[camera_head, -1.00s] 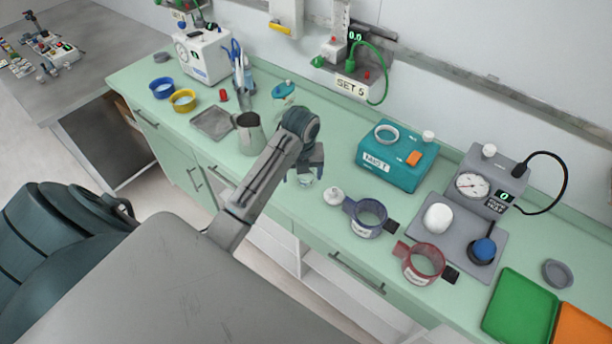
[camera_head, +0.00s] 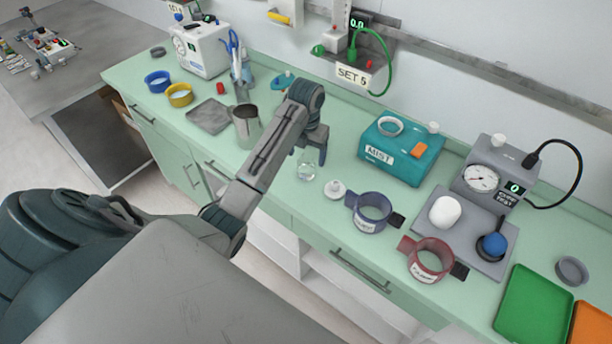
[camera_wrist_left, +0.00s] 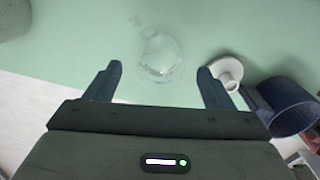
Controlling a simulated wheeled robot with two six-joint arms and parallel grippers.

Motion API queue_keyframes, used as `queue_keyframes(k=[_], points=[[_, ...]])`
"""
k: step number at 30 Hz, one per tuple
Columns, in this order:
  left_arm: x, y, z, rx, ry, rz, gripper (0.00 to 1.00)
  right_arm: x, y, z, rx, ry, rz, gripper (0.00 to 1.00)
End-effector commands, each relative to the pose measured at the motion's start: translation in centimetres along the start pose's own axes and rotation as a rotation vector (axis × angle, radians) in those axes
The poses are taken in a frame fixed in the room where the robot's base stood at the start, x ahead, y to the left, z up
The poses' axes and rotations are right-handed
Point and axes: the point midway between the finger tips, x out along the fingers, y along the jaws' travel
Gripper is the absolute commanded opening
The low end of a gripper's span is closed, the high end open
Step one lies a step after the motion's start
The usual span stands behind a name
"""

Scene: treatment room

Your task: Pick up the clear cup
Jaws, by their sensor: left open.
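The clear cup (camera_head: 306,171) is small and see-through and stands on the green counter (camera_head: 275,193) near its front edge. In the left wrist view the clear cup (camera_wrist_left: 160,56) shows ahead of the fingers, about midway between them. My left gripper (camera_head: 312,150) is open and empty, just above and behind the cup in the head view; its two fingers also show in the left wrist view (camera_wrist_left: 158,84). The gripper does not appear to touch the cup, though the exact gap is hard to tell. My right gripper is not in view.
A white knobbed lid (camera_head: 336,190) and a blue cuff (camera_head: 371,211) sit close right of the cup; a red cuff (camera_head: 431,260) is farther right. A metal jug (camera_head: 247,130) stands left, behind my arm. A teal MIST box (camera_head: 398,152) stands behind.

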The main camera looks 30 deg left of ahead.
Motion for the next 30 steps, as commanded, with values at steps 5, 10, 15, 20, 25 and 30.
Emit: queue_keyframes(k=[5,10,15,20,25,30], points=[[0.8,0.0,0.0,0.000,-0.001,0.000,0.76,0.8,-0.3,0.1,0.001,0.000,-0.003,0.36],[2.7,-0.1,-0.1,0.000,0.000,0.000,0.76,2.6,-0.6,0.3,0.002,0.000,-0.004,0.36],[4.3,-0.1,-0.3,-0.001,0.005,-0.001,0.76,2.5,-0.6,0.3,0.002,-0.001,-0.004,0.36],[5.4,-0.2,-0.2,-0.001,0.000,-0.001,0.76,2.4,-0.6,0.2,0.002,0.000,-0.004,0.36],[5.4,-0.1,-0.2,-0.001,-0.001,-0.001,0.72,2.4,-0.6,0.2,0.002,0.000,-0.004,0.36],[5.4,-0.1,-0.2,-0.001,-0.001,0.000,0.39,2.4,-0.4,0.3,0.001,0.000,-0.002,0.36]])
